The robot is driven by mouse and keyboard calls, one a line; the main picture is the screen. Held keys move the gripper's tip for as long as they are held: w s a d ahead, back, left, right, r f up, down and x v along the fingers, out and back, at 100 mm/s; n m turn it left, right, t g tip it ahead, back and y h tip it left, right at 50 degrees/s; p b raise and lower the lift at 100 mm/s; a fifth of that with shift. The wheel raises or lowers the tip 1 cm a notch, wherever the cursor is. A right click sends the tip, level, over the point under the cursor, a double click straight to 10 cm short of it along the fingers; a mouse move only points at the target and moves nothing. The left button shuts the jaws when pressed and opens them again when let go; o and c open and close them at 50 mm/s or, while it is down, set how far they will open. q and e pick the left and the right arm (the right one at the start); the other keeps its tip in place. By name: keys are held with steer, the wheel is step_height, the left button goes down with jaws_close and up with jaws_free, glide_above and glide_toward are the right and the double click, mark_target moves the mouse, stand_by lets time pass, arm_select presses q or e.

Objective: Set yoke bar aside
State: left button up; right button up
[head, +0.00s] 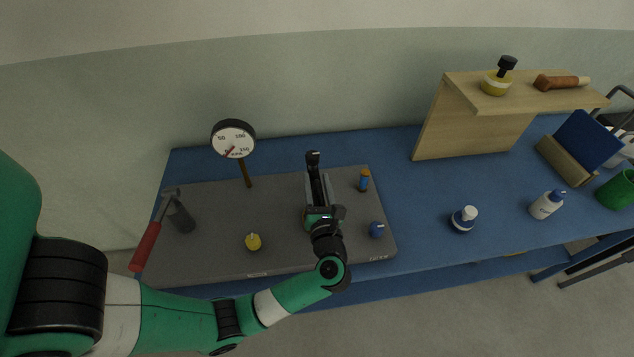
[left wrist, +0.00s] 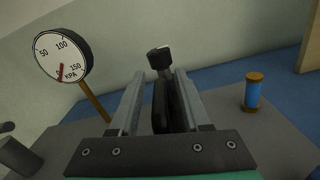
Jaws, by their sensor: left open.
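A dark bar with a black knobbed end, which looks like the yoke bar (head: 313,158), is over the grey board (head: 215,255). It also shows in the left wrist view (left wrist: 160,105), lying between the two fingers and running away from me. My left gripper (head: 317,180) is open around it, low over the middle of the board. The fingers and wrist hide much of the bar in the head view. I cannot tell whether either finger touches it. My right gripper is in neither view.
A pressure gauge (head: 233,139) stands on a post behind left. A hammer (head: 150,238), a grey cylinder (head: 181,216), a yellow knob (head: 253,241), an orange-capped blue cylinder (head: 364,181) and a blue knob (head: 376,229) surround the gripper.

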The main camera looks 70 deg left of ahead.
arm_select(q)
jaws_close()
stand_by(1.4)
